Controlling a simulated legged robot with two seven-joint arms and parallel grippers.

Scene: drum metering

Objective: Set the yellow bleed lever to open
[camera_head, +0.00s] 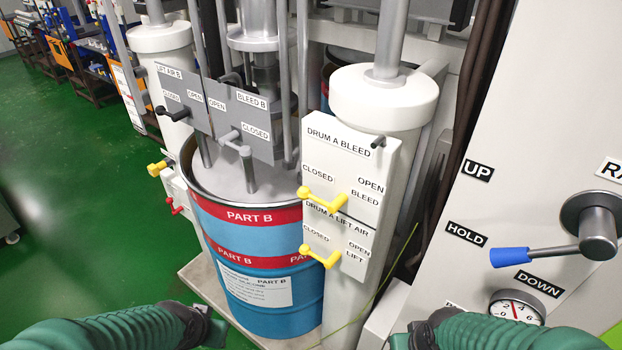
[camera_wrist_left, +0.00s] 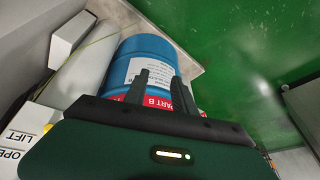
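The yellow bleed lever (camera_head: 325,199) is on the white DRUM A BLEED panel (camera_head: 345,157) in the head view. Its arm lies to the left, below the CLOSED label and away from the OPEN label. A second yellow lever (camera_head: 322,258), on the DRUM A LIFT AIR panel just below, also points left toward CLOSED. My left gripper (camera_wrist_left: 161,88) shows two dark fingers apart with nothing between them; the blue drum is beyond them. In the head view, my left wrist is low at the left, well away from the lever. My right wrist is at the bottom edge; its fingers cannot be made out.
The blue PART B drum (camera_head: 262,262) stands left of the panels. Grey panels with dark and grey levers (camera_head: 245,112) are above it. A white cabinet with a blue-handled lever (camera_head: 510,257) and a gauge (camera_head: 517,307) stands right. Green floor (camera_head: 75,190) is clear at left.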

